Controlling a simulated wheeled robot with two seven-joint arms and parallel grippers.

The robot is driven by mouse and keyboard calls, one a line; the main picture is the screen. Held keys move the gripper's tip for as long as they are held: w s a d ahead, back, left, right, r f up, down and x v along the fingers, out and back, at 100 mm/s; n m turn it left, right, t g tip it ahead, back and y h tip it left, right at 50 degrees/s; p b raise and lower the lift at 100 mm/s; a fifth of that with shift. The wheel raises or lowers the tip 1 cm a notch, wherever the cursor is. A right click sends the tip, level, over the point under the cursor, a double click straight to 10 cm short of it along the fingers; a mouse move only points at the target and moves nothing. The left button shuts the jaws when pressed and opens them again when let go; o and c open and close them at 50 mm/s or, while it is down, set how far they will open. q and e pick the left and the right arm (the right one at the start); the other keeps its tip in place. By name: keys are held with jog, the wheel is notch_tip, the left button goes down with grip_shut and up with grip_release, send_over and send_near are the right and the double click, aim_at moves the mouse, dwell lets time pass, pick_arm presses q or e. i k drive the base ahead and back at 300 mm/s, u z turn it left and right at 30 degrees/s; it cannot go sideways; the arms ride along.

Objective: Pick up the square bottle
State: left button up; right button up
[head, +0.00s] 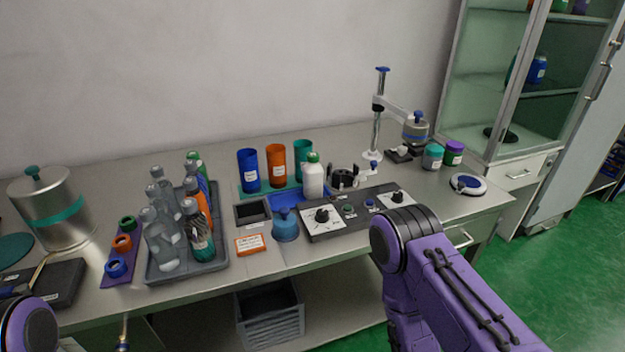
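Several bottles stand in a grey tray (160,278) on the left half of the bench. Some are clear grey bottles (160,245); a dark patterned one with a green lower part (200,238) stands at the front right. An orange-sleeved bottle (203,205) and a green-capped one (197,163) are behind. I cannot tell which one is square. Parts of both my arms show at the bottom, but neither gripper is visible.
Blue (248,170), orange (276,164) and teal (303,158) cups stand behind the white bottle. A control panel with knobs (350,222) and a post stand (376,115) are to the right. A metal canister (52,210) stands at left. A grey crate (270,318) sits below.

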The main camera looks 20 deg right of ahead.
aim_at(312, 171)
jog(key=k, duration=0.5)
jog(key=z, duration=1.65)
jog(key=i, duration=1.35)
jog(key=u, duration=1.75)
